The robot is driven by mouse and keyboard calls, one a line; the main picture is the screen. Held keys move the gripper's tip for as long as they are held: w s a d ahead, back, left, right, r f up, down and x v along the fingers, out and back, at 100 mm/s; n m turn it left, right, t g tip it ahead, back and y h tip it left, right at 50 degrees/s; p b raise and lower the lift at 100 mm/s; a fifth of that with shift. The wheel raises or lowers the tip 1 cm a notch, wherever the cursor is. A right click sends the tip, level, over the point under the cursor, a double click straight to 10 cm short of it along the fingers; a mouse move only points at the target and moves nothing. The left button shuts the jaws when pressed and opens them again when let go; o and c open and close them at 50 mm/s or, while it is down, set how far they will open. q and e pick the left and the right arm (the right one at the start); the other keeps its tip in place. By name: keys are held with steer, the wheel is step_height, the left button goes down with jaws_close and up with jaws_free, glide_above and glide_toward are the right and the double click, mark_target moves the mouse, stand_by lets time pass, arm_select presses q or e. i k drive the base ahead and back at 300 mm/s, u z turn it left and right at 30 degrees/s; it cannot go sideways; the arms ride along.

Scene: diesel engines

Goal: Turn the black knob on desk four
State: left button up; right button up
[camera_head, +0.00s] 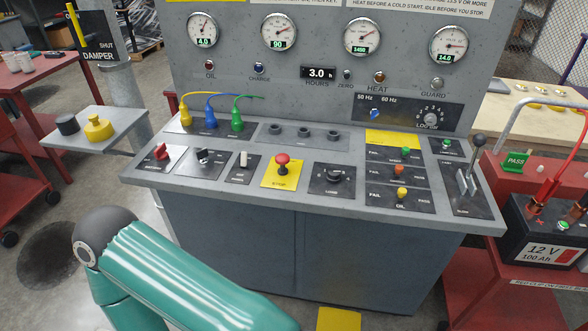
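A grey control desk (370,250) fills the middle of the view; I see no number on it. Black knobs sit on its sloped top: one on a dark plate (203,157) left of centre, and a round one on the LOAD plate (333,174) right of the red stop button. I cannot tell which one the task names. A small dial (431,117) is on the upright panel. Neither of my grippers is in view. One of my teal arm links with a dark grey joint crosses the lower left, in front of the desk's lower front.
Yellow, blue and green cables rise behind. A small side table (92,145) stands left; a battery (550,232) on a red cart stands right.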

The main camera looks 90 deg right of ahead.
mark_target(333, 175)
steer(key=u, duration=0.25)
steer(key=i, duration=0.2)
steer(key=z, duration=3)
steer(key=i, duration=0.6)
steer(key=u, duration=0.2)
steer(key=k, duration=0.55)
steer(key=z, duration=0.2)
steer(key=i, duration=0.55)
steer(key=u, duration=0.25)
steer(key=k, duration=0.35)
steer(key=z, duration=0.1)
